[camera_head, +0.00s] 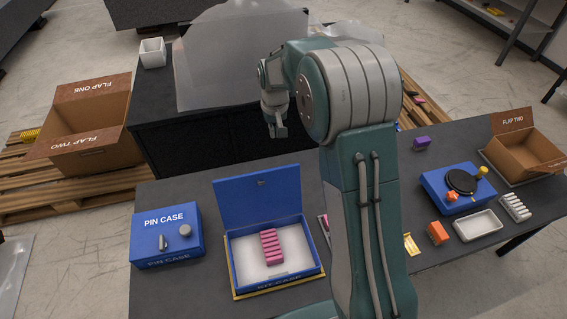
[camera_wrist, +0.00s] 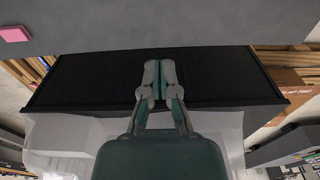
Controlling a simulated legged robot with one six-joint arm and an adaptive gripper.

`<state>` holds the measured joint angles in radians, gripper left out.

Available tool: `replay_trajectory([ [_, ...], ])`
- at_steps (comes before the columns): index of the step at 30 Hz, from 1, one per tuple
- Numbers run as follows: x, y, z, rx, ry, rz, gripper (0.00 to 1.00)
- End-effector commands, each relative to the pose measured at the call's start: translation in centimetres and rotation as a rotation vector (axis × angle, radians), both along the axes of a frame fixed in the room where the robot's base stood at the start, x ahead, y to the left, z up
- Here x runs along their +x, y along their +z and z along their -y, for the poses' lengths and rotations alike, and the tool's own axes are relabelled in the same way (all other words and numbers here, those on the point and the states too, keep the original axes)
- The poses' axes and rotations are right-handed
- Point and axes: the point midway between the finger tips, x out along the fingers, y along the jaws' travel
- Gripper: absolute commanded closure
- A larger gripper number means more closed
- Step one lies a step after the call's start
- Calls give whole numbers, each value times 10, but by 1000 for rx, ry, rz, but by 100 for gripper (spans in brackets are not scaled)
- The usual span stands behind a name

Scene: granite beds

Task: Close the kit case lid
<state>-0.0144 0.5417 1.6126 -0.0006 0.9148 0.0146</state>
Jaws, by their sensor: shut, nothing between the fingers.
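The blue kit case (camera_head: 235,246) stands on the dark table, left of my arm in the head view. Its lid (camera_head: 258,198) is open and stands up at the back edge. A block of pink pieces (camera_head: 271,247) lies inside on the pale floor of the case. My gripper (camera_head: 279,131) is beyond the lid and above its level, apart from it, with nothing held. In the wrist view my gripper (camera_wrist: 160,96) shows its two fingers close together, in front of a black surface. The case does not show in the wrist view.
A closed blue pin case (camera_head: 167,247) stands left of the kit case. Right of my arm are a blue box with a black disc (camera_head: 461,182), a tray (camera_head: 478,226) and a cardboard box (camera_head: 524,155). A black bench with a translucent sheet (camera_head: 222,70) stands behind.

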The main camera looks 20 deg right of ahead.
Motion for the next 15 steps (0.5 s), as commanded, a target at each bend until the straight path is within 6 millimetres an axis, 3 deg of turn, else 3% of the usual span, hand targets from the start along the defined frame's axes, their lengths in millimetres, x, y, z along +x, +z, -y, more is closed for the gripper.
replay_trajectory([
  [1,7,-16,-1,0,0,-17,100],
  [6,21,-46,-1,-1,0,-44,100],
  [15,24,-71,-2,-1,0,-53,100],
])
